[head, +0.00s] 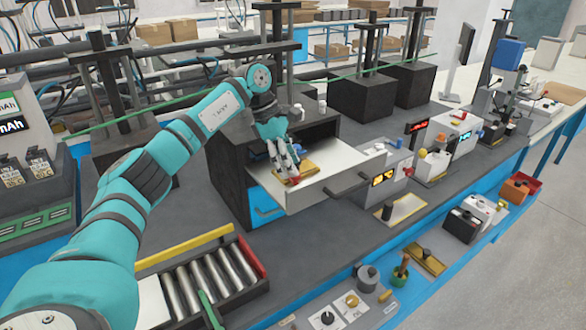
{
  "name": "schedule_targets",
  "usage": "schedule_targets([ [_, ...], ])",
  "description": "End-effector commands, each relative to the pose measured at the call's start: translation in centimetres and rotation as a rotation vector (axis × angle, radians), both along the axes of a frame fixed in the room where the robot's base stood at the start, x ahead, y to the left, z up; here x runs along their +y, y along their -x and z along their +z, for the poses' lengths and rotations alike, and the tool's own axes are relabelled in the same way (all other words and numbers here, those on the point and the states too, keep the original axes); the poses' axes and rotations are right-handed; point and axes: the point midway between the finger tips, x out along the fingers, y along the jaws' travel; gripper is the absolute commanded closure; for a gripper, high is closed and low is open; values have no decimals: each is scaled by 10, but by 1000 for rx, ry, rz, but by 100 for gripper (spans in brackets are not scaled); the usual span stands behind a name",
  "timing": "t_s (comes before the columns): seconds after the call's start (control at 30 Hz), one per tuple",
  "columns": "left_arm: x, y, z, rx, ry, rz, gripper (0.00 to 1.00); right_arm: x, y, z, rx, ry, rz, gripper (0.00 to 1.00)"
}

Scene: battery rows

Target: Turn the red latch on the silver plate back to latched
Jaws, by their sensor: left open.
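A silver plate (330,183) sticks out flat from the front of a black box (228,150), like an open flap or drawer. My left gripper (291,172) is over the left part of this plate, pointing down, with its fingers open. A small red piece (294,180), which looks like the latch, shows at the fingertips. A yellow-brown piece lies just right of it. The fingers partly hide the red piece, so I cannot tell its turn or whether they touch it. My right gripper is not in view.
A roller conveyor (205,280) lies in front at left. The dark bench between conveyor and box is clear.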

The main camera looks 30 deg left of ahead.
Motion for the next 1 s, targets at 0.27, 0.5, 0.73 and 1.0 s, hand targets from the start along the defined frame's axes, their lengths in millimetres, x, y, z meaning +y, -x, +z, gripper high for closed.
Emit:
schedule_targets([
  [0.27, 21, 8, 58, -5, 0, 0, 50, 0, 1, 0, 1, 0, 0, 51],
  [0.5, 32, 12, 85, -2, 0, -1, 50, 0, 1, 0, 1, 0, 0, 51],
  [0.73, 34, 13, 89, -1, 1, -2, 50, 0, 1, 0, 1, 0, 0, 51],
  [1.0, 34, 13, 89, -1, 1, -2, 50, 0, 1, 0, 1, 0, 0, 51],
])
